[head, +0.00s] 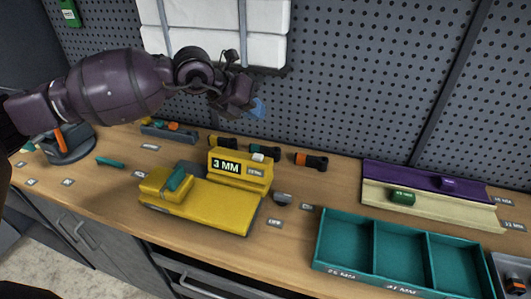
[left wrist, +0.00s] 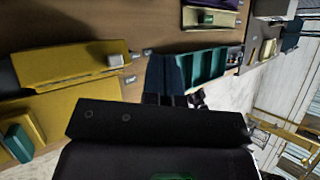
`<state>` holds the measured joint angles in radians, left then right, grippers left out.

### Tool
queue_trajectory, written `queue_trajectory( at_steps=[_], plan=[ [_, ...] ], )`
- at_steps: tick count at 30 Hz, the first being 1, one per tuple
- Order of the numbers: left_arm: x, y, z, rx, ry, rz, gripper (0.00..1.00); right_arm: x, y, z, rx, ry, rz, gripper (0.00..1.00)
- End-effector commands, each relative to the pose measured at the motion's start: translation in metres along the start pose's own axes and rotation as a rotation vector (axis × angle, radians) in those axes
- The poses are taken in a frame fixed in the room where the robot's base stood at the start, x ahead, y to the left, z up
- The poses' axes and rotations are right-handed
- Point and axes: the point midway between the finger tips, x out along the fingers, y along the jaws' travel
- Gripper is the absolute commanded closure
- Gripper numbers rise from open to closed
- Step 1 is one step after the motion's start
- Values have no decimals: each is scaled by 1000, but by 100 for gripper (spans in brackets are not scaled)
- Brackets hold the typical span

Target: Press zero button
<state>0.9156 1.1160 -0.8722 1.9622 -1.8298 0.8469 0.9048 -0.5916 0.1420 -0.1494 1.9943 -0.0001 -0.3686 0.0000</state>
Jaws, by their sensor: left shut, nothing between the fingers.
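A yellow gauge device (head: 215,205) sits on the wooden bench, with a raised block showing a "3 MM" display (head: 226,167). A small label (head: 256,173) is beside the display; its text is too small to read surely. A small pale button-like block (head: 258,157) sits on top of the raised part; it also shows in the left wrist view (left wrist: 115,61). A teal piece (head: 177,179) stands on the device's left part. My left gripper (head: 256,106) is shut and empty, in the air above and behind the raised block, apart from it. My right gripper is not in view.
A teal divided tray (head: 373,246) stands at right front. Purple and cream strips (head: 430,201) lie behind it. Several dark cylindrical tools (head: 311,161) lie near the perforated back wall. A dark grey knob-like piece (head: 282,199) is right of the device.

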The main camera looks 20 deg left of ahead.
Motion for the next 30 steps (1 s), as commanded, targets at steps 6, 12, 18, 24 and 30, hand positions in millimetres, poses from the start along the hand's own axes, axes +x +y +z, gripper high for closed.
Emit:
queue_trajectory(
  at_steps=[6, 12, 18, 24, 30],
  plan=[
    [0, 0, 0, 0, 0, 3, 100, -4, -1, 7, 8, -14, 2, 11],
    [0, 1, 0, 0, 0, 2, 100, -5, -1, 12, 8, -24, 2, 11],
    [7, 6, -5, -1, 1, 2, 100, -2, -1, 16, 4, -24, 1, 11],
    [20, 16, -15, -1, 2, 2, 100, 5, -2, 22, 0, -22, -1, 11],
    [38, 28, -28, -3, 3, 2, 100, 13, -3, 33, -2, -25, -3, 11]
  ],
)
